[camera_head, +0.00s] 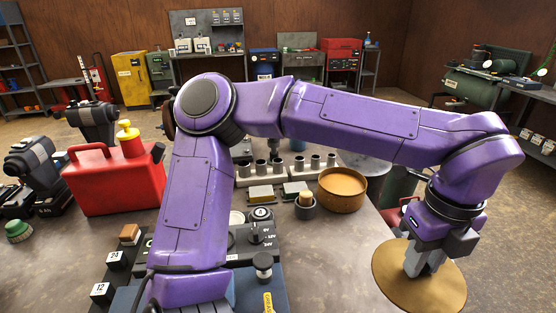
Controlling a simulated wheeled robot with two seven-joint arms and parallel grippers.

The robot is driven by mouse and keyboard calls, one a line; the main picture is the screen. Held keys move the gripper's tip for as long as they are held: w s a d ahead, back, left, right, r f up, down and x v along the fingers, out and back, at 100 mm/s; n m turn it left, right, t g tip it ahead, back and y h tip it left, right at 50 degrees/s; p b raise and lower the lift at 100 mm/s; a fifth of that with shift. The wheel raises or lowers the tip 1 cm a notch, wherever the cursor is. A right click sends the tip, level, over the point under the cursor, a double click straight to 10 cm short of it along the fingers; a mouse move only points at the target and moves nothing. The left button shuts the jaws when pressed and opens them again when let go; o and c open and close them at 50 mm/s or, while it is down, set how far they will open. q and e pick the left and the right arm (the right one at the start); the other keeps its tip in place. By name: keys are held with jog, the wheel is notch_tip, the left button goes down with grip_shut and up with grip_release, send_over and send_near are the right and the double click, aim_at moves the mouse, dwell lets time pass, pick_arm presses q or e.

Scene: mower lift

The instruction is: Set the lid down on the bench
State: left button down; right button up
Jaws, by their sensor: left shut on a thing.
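The lid (440,291) is a flat, round, brass-coloured disc at the lower right. My left gripper (417,268) is above its middle and shut on it; the fingers hide the part they grip. The lid overlaps the right edge of the grey bench (340,265) in the picture, and I cannot tell whether it touches the bench. My left arm arches across the view and hides part of the bench. My right gripper is not in view.
A round tan-topped tub (343,187) stands on the bench, with a small cup (305,209) beside it. A red fuel can (117,182) stands at left. A control box with knobs (262,235) is at centre. Bare bench top lies between that box and the lid.

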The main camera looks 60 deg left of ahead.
aim_at(396, 261)
pick_arm(q)
jog(key=shift+s+a+r, duration=0.1)
jog(key=shift+s+r, duration=0.05)
jog(key=shift+s, duration=0.35)
jog(key=a+p, duration=0.2)
jog(key=a, duration=0.1)
jog(key=shift+s+f, duration=0.2)
jog(key=w+a+f+p, duration=0.1)
jog(key=a+f, duration=0.1)
jog(key=a, duration=0.1)
jog(key=w+a+f+p, duration=0.1)
jog(key=a+f, duration=0.2)
jog(key=w+a+f+p, duration=0.1)
jog(key=w+a+f, duration=0.1)
jog(key=a, duration=0.1)
jog(key=shift+f, duration=0.4)
jog(key=shift+a+f, duration=0.25)
jog(key=shift+f, duration=0.05)
jog(key=f, duration=0.3)
jog(key=f+p, duration=0.1)
jog(key=shift+w+a+f, duration=0.2)
jog(key=shift+w+a, duration=0.1)
jog(key=shift+a, duration=0.1)
jog(key=shift+s+r, duration=0.1)
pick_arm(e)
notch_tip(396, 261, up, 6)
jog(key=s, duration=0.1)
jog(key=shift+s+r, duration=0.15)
